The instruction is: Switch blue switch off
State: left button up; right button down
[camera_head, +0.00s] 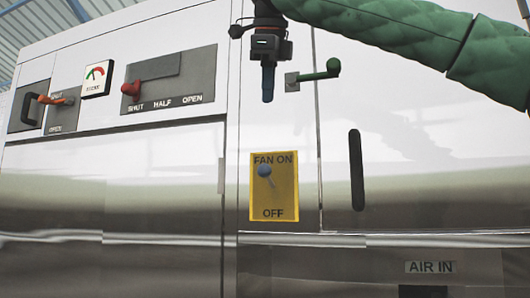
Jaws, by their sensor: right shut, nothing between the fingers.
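The blue switch (264,171) is a blue-knobbed lever on a yellow plate (286,206) marked FAN ON at the top and OFF at the bottom. Its knob sits in the upper part of the plate, just under the FAN ON text. My right gripper (268,97) points down above the plate, in front of the white cabinet. Its fingers are shut and empty, and they are apart from the switch in the picture. My right arm comes in from the upper right. My left gripper does not show.
A green handle (329,68) sticks out just right of my right gripper. A black vertical door handle (357,170) is right of the plate. The space below my gripper looks clear.

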aim_at(268, 178)
dwell(0.4)
